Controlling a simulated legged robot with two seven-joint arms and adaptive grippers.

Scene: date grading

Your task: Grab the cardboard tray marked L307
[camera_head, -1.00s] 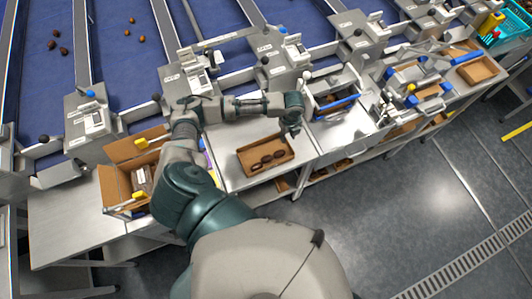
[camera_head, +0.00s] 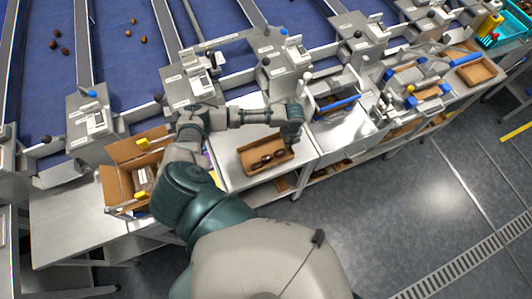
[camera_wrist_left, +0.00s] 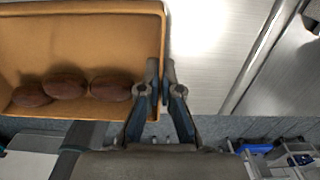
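A shallow brown cardboard tray (camera_head: 248,170) lies on the steel bench in the head view, with a few dark dates in it. No L307 marking can be read on it. In the left wrist view the tray (camera_wrist_left: 100,28) fills the upper left, with three dates along its lower side. My left gripper (camera_head: 291,139) is at the tray's right end. In the left wrist view its fingers (camera_wrist_left: 161,68) are close together, one on each side of the tray's right wall, and look shut on it. My right gripper is not in view.
An open cardboard box (camera_head: 118,190) with packs inside stands left of my arm. A metal station with a blue bar (camera_head: 338,104) is right of the tray. Weighing units line the back. Bare steel bench (camera_head: 232,180) lies around the tray, with its front edge close by.

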